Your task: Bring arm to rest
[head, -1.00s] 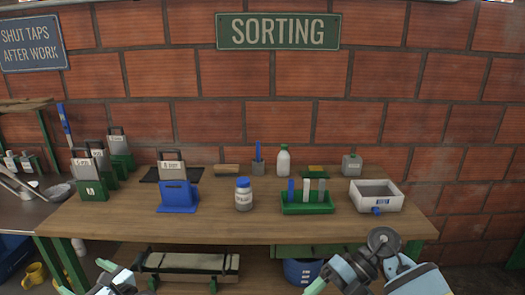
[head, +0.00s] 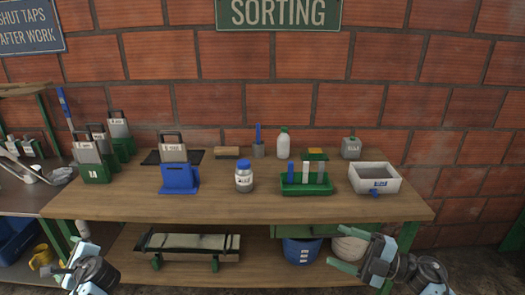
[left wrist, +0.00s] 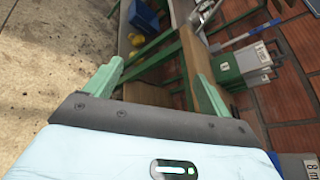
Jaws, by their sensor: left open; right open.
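My left gripper (head: 62,268) hangs at the lower left of the head view, in front of the bench's left end. In the left wrist view its two green fingers (left wrist: 157,82) stand wide apart with nothing between them. My right gripper (head: 338,253) is at the lower right, in front of the bench's right half. Its green fingers point left and are apart and empty. Both grippers are below the level of the wooden bench top (head: 225,203) and appear clear of it.
The bench holds a blue holder (head: 179,179), a white jar (head: 244,179), a green tube rack (head: 306,186) and a white tray (head: 375,179). A blue bucket (head: 302,250) and a long green-framed item (head: 187,246) are underneath. A side counter (head: 32,199) stands left.

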